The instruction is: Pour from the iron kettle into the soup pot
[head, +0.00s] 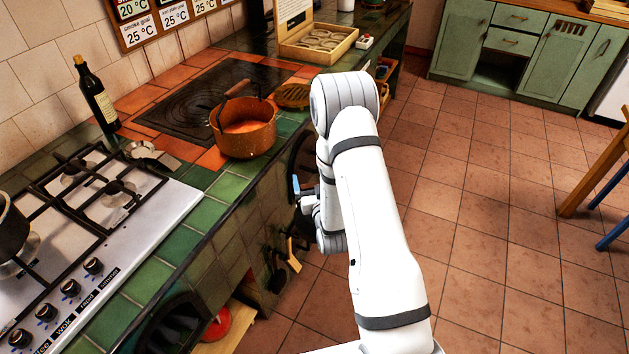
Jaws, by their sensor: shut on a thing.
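The soup pot (243,127) is an orange-brown pot with a wooden handle and orange soup inside. It stands upright at the front edge of the tiled counter, beside the dark hotplate. My gripper (298,187) shows only in part, with a blue piece at its tip. It is right of and lower than the pot in the picture, by the counter's front. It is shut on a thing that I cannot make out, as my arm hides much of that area. I cannot clearly identify the iron kettle. A dark vessel (10,228), cut by the left edge, stands on the gas hob.
A dark bottle (97,95) stands by the wall. A gas hob (130,235) fills the near left counter. A woven trivet (292,96) lies behind the pot, with an open wooden box (318,45) farther back.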

